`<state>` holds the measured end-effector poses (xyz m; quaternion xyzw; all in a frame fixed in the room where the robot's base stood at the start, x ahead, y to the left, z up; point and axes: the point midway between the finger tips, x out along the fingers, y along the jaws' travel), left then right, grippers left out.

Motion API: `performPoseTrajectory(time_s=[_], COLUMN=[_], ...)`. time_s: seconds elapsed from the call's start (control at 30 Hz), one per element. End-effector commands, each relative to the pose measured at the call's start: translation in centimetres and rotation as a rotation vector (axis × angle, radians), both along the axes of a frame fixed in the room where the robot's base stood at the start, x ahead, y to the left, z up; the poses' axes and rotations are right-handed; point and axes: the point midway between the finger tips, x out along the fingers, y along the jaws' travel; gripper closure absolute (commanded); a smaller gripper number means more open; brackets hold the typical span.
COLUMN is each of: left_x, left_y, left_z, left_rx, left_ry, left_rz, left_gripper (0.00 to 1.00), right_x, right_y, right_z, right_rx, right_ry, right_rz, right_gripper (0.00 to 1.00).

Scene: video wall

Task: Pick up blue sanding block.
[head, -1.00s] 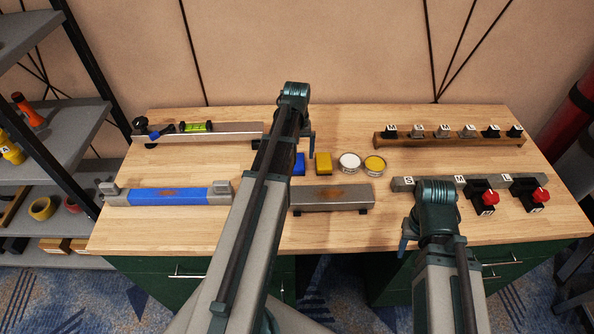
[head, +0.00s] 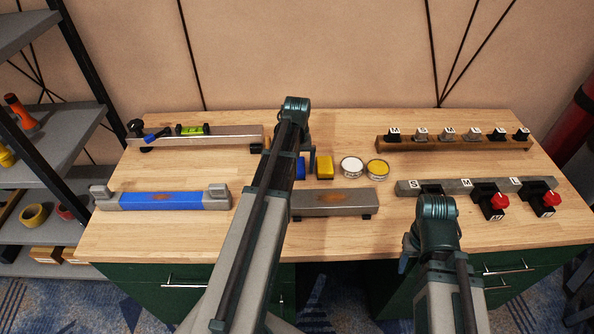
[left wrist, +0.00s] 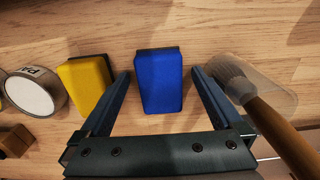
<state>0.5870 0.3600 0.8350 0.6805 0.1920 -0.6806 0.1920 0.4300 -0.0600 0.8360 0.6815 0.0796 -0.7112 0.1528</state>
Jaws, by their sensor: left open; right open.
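The blue sanding block (head: 301,169) lies on the wooden table, partly hidden behind my left arm in the head view. In the left wrist view the blue block (left wrist: 160,82) sits between the two fingers of my left gripper (left wrist: 161,75), with a visible gap on each side. The left gripper (head: 308,165) is open and holds nothing. My right gripper (head: 404,262) hangs near the table's front edge, mostly hidden by its own arm; it is open.
A yellow block (head: 325,168) lies just beside the blue one, with white (head: 352,167) and yellow (head: 377,169) tins beyond. A brush (left wrist: 265,105) lies close to one finger. A grey bar (head: 335,203) lies in front. A blue bar (head: 160,200) lies left.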

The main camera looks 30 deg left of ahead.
Motion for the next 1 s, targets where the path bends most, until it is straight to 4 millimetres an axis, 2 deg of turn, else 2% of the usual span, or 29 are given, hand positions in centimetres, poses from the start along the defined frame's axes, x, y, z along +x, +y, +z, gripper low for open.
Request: performPoseTrajectory(time_s=[0.03,0.07,0.5,0.53,0.83,1.0], left_x=[0.0,0.0,0.0,0.0,0.0,0.0], left_y=[0.0,0.0,0.0,0.0,0.0,0.0], left_z=[0.0,0.0,0.0,0.0,0.2,1.2], left_rx=[0.0,0.0,0.0,0.0,0.0,0.0], left_ry=[0.0,0.0,0.0,0.0,0.0,0.0], left_rz=[0.0,0.0,0.0,0.0,0.0,0.0], left_gripper=[0.02,0.07,0.86,0.9,0.9,0.9], right_x=[0.0,0.0,0.0,0.0,0.0,0.0], right_y=[0.0,0.0,0.0,0.0,0.0,0.0], right_z=[0.0,0.0,0.0,0.0,0.2,1.2], right_rx=[0.0,0.0,0.0,0.0,0.0,0.0], right_ry=[0.0,0.0,0.0,0.0,0.0,0.0], right_rz=[0.0,0.0,0.0,0.0,0.0,0.0], right_gripper=[0.5,0.5,0.5,0.5,0.5,0.5])
